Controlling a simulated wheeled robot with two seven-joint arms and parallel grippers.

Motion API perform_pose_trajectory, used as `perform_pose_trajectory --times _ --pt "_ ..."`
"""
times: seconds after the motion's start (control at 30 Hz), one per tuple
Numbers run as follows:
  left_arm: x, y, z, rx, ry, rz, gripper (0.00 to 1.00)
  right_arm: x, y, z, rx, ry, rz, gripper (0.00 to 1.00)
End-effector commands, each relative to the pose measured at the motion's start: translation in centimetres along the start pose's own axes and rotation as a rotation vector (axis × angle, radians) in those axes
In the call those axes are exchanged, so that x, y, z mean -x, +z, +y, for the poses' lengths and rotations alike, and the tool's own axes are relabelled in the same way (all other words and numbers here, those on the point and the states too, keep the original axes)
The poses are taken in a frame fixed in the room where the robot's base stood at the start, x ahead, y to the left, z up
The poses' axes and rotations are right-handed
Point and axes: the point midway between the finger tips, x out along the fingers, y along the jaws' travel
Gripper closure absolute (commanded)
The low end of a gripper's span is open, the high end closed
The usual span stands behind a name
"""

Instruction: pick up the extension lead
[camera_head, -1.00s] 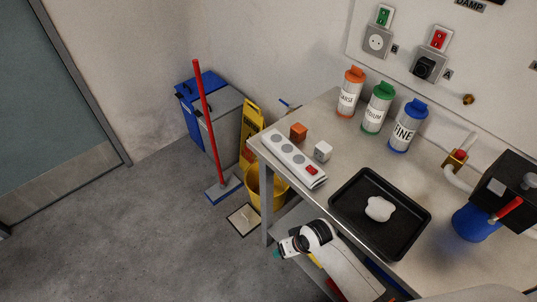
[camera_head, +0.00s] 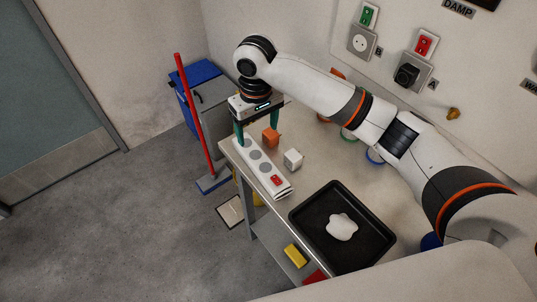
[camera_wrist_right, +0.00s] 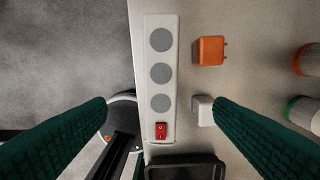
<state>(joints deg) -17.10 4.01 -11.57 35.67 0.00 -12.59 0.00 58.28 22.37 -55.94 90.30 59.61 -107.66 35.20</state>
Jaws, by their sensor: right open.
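The extension lead (camera_head: 263,168) is a white strip with three grey round sockets and a red switch. It lies along the left edge of the bench, and in the right wrist view it stands upright in the picture (camera_wrist_right: 161,90). My right gripper (camera_head: 256,128) is open above its far end in the head view, fingers pointing down. In the wrist view, its green fingers (camera_wrist_right: 160,103) lie on either side of the strip, with nothing held between them. I cannot tell the exact height. My left gripper is not in view.
An orange block (camera_head: 271,138) and a white block (camera_head: 293,158) sit close to the strip's right side. A black tray (camera_head: 325,248) holds a white lump. The bottles behind are mostly hidden by my arm. A red-handled broom (camera_head: 194,115) stands left of the bench.

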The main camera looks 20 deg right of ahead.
Motion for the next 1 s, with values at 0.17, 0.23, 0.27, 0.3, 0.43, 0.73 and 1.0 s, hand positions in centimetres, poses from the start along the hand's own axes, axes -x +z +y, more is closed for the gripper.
perform_pose_trajectory --times 0.17,0.23,0.27,0.3,0.43,0.73,1.0 --pt "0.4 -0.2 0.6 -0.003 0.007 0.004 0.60 -0.8 -0.1 -0.3 -0.007 -0.012 0.013 0.24" --pt "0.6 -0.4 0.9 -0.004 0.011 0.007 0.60 -2.1 -0.1 -0.4 -0.007 -0.013 0.013 0.24" --pt "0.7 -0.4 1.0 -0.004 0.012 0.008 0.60 -2.7 -0.1 -0.4 -0.008 -0.011 0.013 0.24" --pt "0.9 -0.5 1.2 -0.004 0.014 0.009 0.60 -3.4 -0.1 -0.4 -0.008 -0.011 0.013 0.24" --pt "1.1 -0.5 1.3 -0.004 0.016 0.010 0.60 -5.3 -0.1 -0.4 -0.007 -0.011 0.010 0.24" --pt "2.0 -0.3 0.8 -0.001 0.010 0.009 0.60 -8.0 -0.3 -0.5 -0.006 -0.011 0.010 0.24" --pt "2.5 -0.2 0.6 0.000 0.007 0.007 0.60 -11.3 -0.4 -0.5 -0.004 -0.011 0.007 0.24"
